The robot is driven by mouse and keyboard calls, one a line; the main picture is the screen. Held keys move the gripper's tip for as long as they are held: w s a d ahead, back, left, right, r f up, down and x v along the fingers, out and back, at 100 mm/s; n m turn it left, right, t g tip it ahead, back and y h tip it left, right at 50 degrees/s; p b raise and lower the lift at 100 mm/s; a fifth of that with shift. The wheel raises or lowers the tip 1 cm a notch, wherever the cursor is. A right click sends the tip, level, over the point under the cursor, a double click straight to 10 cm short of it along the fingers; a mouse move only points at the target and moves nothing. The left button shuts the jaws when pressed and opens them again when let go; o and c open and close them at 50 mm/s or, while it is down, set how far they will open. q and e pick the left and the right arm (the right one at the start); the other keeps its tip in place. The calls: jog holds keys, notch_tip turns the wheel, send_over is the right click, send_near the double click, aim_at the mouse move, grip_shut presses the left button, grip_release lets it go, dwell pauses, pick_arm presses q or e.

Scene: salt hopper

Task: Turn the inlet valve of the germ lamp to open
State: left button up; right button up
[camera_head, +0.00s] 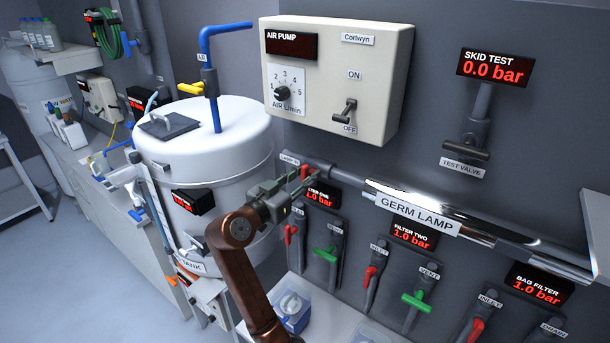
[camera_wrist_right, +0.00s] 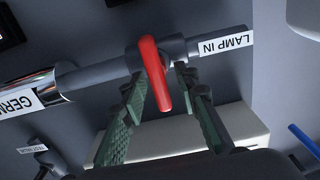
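The germ lamp (camera_head: 440,222) is a shiny horizontal tube on the wall. Its inlet valve has a red lever (camera_wrist_right: 155,75) on the grey pipe beside the LAMP IN label (camera_wrist_right: 226,44). In the wrist view the lever lies across the pipe, slightly tilted. In the head view the lever (camera_head: 305,172) is partly hidden by my right gripper (camera_head: 298,183). In the wrist view the green fingers of that gripper (camera_wrist_right: 162,84) are open, one on each side of the lever, with gaps showing. My left gripper is not in view.
Red and green filter valve levers (camera_head: 371,274) hang below the lamp. The white tank (camera_head: 205,150) stands left of my right gripper. The air pump box (camera_head: 337,75) juts from the wall above. A white and blue container (camera_head: 292,308) stands below.

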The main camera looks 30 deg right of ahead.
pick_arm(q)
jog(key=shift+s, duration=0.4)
pick_arm(e)
grip_shut()
